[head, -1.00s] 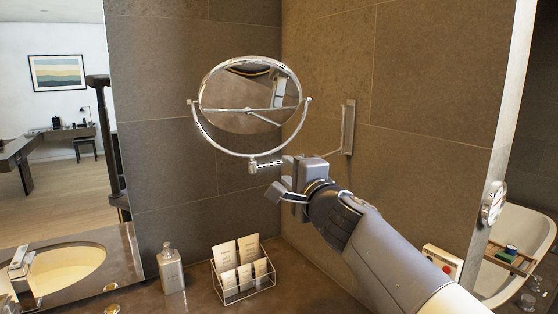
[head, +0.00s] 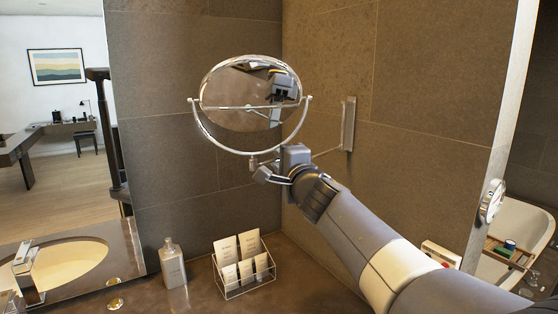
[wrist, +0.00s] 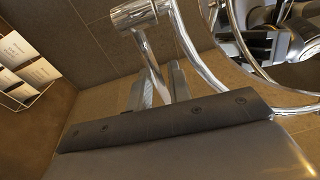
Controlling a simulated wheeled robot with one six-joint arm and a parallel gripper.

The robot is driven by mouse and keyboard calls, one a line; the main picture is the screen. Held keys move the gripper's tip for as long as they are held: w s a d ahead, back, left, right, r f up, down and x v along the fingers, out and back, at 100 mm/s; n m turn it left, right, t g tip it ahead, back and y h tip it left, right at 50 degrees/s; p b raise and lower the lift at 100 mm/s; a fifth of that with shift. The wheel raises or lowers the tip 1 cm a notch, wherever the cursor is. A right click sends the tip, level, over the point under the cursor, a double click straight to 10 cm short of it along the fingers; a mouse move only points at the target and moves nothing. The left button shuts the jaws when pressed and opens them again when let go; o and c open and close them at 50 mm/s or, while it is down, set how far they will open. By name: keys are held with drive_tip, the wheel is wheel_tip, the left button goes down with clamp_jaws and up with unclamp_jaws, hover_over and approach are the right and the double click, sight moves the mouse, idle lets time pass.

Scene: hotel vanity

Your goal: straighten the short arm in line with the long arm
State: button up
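A round chrome mirror (head: 250,93) hangs in a curved yoke on a folding arm from a wall bracket (head: 348,125). The thin long arm (head: 328,153) runs from the bracket towards the elbow, hidden behind my gripper (head: 277,168). Part of the short arm (head: 265,160) shows below the yoke. In the wrist view, a chrome rod (wrist: 149,62) passes between the two grey fingers of my gripper (wrist: 159,87), close to both. Whether they press on it is unclear. A thicker chrome tube (wrist: 188,45) and the yoke (wrist: 240,40) are to the right.
A soap bottle (head: 172,264) and a wire rack of packets (head: 243,267) stand on the counter below. The basin (head: 65,262) is at the left. A tiled wall is close behind the mirror. A bathtub (head: 525,235) is at the far right.

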clamp_jaws()
drive_tip(key=shift+r, duration=0.1)
drive_tip(key=shift+s+d+n+g+y+p, duration=0.25)
drive_tip(key=shift+n+g+y+p, duration=0.25)
drive_tip(key=shift+y, duration=0.25)
drive_tip(key=shift+s+d+n+g+y+p, duration=0.25)
drive_tip(key=shift+n+g+y, duration=0.15)
drive_tip(key=shift+n+y, duration=0.3)
drive_tip(key=shift+o, duration=1.4)
unclamp_jaws()
